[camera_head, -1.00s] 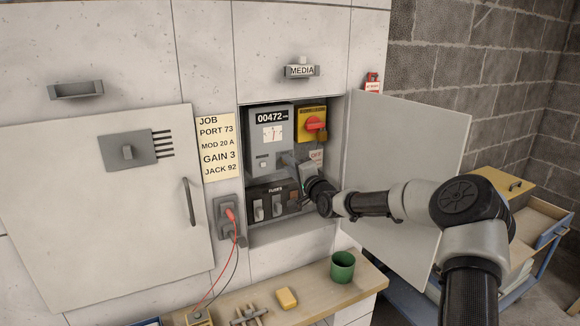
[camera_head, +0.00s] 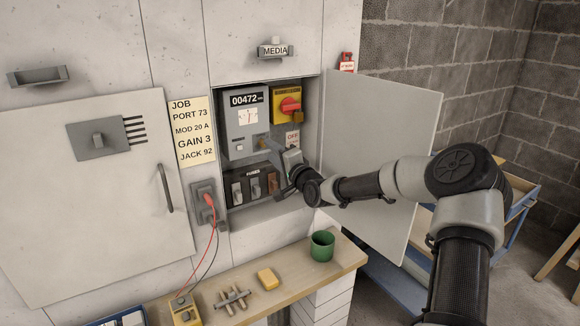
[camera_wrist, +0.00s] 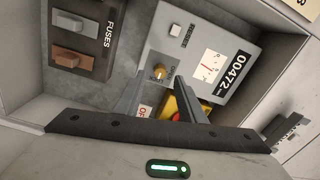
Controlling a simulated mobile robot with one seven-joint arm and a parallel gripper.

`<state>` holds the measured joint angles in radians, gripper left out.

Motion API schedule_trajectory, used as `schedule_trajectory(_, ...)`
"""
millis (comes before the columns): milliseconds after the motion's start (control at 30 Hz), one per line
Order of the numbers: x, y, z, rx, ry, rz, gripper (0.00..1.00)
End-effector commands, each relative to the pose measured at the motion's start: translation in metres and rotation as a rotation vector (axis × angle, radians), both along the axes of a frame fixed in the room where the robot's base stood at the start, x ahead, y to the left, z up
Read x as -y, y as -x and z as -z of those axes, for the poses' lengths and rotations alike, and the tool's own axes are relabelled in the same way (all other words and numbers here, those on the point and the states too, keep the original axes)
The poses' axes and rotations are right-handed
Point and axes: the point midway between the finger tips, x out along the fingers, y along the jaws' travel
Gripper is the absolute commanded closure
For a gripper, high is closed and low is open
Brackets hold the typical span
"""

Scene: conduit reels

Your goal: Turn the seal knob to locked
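The seal knob is a small brass knob (camera_wrist: 159,72) on the lower face of the grey meter (camera_wrist: 190,48). Small lettering beside it is too blurred to read fully. My gripper (camera_wrist: 160,84) is open in the wrist view, with one finger on each side of the knob. I cannot tell whether either finger touches it. In the head view my gripper (camera_head: 270,150) reaches into the open cabinet at the lower right of the meter (camera_head: 243,122). The knob is tiny there, close to the fingertips.
A yellow switch box with a red knob (camera_head: 289,104) and a padlock is right of the meter. A fuse panel (camera_head: 250,187) sits below. The open cabinet door (camera_head: 385,145) stands right, behind my arm. A green cup (camera_head: 322,245) and yellow block (camera_head: 268,277) rest on the shelf.

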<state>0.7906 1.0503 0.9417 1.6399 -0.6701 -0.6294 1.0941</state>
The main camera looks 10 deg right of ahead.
Motion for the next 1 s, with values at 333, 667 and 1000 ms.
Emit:
schedule_trajectory(333,0.028,0.082,0.002,-0.002,-0.001,0.002,0.63)
schedule_trajectory(667,0.04,0.123,0.003,0.0,-0.001,0.001,0.63)
schedule_trajectory(1000,0.04,0.125,0.004,0.0,-0.001,0.0,0.63)
